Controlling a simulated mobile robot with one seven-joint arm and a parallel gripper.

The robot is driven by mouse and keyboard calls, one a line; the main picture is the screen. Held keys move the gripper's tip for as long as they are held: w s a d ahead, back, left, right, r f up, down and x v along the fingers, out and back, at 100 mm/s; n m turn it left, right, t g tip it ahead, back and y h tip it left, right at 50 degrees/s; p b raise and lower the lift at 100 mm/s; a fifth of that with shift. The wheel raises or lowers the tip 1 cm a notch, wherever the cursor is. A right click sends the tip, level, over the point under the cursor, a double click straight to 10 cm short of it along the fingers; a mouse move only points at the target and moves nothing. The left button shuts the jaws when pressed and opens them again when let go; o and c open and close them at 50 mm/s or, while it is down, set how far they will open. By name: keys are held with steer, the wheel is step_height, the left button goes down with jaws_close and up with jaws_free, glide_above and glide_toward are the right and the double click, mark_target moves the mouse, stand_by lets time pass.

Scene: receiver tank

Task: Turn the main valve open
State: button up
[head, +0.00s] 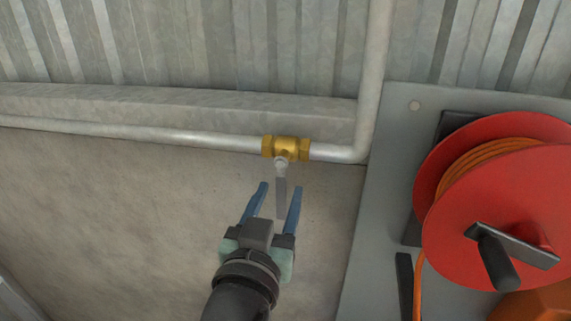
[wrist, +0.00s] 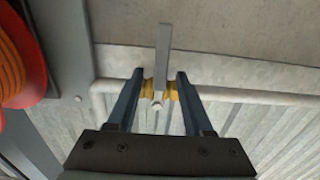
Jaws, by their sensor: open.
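The main valve is a brass body (head: 287,149) set in a pale horizontal pipe in the head view. Its grey lever handle (head: 281,197) hangs from the valve's front, pointing down in the picture, across the line of the pipe. My gripper (head: 281,186) is open, with one blue finger on each side of the lever. The fingers look apart from the lever. In the wrist view the brass body (wrist: 172,91) is partly hidden behind the fingers, and the lever (wrist: 162,58) shows between the fingertips of my gripper (wrist: 159,73). I cannot tell the exact depth between fingers and lever.
A red hose reel (head: 500,200) with orange hose and a black crank stands at the right on a grey panel (head: 385,190). The pipe (head: 130,130) runs left along a ledge and bends upward right of the valve. The wall left of the gripper is clear.

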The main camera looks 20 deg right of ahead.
mark_target(282, 188)
steer(key=shift+p+x, duration=0.8)
steer(key=shift+x, duration=1.9)
steer(key=shift+c, duration=0.2)
jaws_close()
